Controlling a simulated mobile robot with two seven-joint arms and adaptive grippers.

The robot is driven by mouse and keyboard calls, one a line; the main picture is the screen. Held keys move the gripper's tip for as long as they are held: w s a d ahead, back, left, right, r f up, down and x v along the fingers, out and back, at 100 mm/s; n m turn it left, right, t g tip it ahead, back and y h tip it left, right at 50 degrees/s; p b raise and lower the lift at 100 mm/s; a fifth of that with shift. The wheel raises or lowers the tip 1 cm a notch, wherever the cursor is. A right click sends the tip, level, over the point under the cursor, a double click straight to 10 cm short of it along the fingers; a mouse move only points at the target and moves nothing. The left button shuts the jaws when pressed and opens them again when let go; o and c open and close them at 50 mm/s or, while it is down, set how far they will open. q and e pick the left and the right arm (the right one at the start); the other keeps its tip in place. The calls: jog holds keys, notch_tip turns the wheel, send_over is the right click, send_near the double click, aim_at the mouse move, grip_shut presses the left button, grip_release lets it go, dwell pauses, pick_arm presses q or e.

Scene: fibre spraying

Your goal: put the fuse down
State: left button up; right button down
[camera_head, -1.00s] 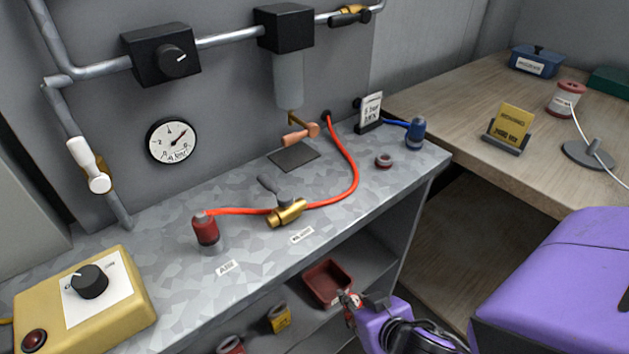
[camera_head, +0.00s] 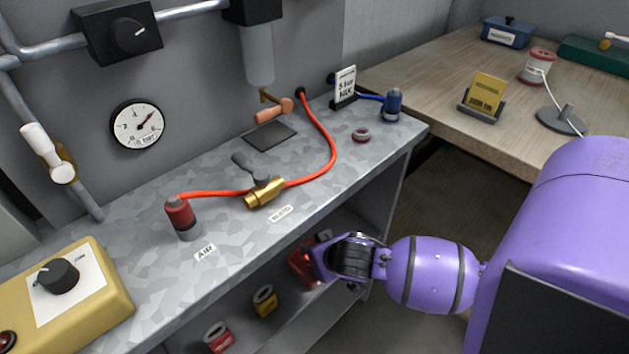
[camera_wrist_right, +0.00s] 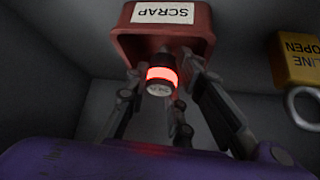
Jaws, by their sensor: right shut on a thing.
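The fuse (camera_wrist_right: 160,78), a small cylinder with a glowing red band and a pale end, is between the fingers of my right gripper (camera_wrist_right: 160,88) in the right wrist view. The gripper is shut on it. In the head view my right gripper (camera_head: 318,262) reaches in under the bench top at the lower shelf, and the fuse cannot be made out there. The red bin labelled SCRAP (camera_wrist_right: 125,45) is right behind the fuse in the wrist view. In the head view the bin (camera_head: 303,266) is mostly hidden by the gripper. My left gripper is not in view.
A yellow LINE OPEN tag (camera_wrist_right: 297,60) with a ring is beside the bin. On the shelf are a yellow item (camera_head: 265,301) and a red item (camera_head: 218,338). The bench top (camera_head: 345,185) overhangs the shelf and carries a brass valve (camera_head: 264,193) and red hose.

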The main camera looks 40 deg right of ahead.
jog(key=shift+w+d+r+g, duration=0.1)
jog(key=shift+w+r+g, duration=0.05)
jog(key=shift+w+g, duration=0.45)
jog(key=shift+s+f+b, duration=0.3)
jog(key=shift+f, duration=0.65)
jog(key=c, duration=1.8)
grip_release()
jog(key=shift+f, duration=0.1)
